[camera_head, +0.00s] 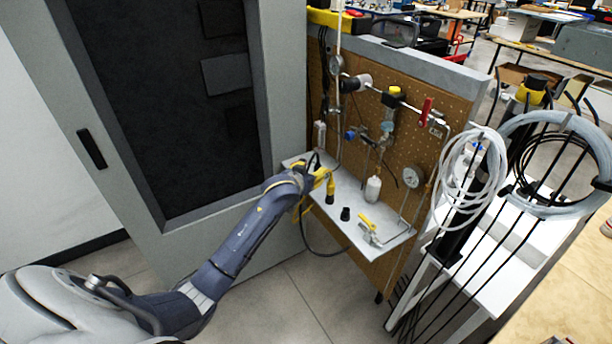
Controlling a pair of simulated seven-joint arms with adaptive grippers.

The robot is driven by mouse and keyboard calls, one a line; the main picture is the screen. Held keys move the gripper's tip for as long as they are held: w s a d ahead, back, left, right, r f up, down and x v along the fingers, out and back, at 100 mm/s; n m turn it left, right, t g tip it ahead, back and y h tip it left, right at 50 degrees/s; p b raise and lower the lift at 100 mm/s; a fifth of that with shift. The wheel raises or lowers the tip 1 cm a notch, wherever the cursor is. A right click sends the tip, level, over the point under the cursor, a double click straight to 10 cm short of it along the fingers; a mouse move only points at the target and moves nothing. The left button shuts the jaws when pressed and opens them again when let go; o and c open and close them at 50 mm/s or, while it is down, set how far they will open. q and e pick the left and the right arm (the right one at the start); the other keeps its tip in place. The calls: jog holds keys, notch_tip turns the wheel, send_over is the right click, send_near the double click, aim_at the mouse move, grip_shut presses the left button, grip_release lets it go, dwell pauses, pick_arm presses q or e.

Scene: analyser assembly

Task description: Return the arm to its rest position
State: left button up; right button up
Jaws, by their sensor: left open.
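My left arm (240,240) reaches from the lower left to the shelf of the pegboard panel. My left gripper (318,180) is at the left end of the metal shelf (388,238). It is open, and its yellow fingers are partly hidden by the wrist. A yellow and black item (330,190) stands just right of the fingers; I cannot tell whether they touch. My right gripper is out of view.
A white bottle (373,189) and a small black cap (346,214) stand on the shelf. A grey cabinet (282,60) is left; coiled hoses (470,180) hang right.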

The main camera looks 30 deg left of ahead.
pick_arm(q)
jog(key=shift+v, duration=2.35)
jog(key=s+f+g, duration=0.2)
jog(key=s+f, duration=0.1)
jog(key=f, duration=0.9)
jog(key=s+f+g, duration=0.1)
jog(key=s+f, duration=0.1)
jog(key=f, duration=1)
jog(key=s+d+f+m+g, duration=0.1)
jog(key=s+f+g, duration=0.1)
jog(key=s+f, duration=0.75)
jog(key=s+d+f+m+g, duration=0.1)
jog(key=s+f, duration=0.5)
jog(key=f, duration=0.6)
jog(key=s+d+f+m+g, duration=0.1)
jog(key=s+f, duration=0.5)
jog(key=s, duration=0.8)
jog(key=s+d+f+g, duration=0.3)
jog(key=s+f, duration=0.4)
jog(key=s, duration=0.8)
jog(key=s+d+f+m+g+h, duration=0.1)
jog(key=s+f, duration=0.5)
jog(key=s, duration=0.8)
jog(key=shift+d+f+m+g, duration=0.3)
jog(key=shift+d+f+g, duration=0.15)
jog(key=shift+d, duration=0.3)
jog(key=shift+s, duration=0.1)
jog(key=shift+c, duration=0.5)
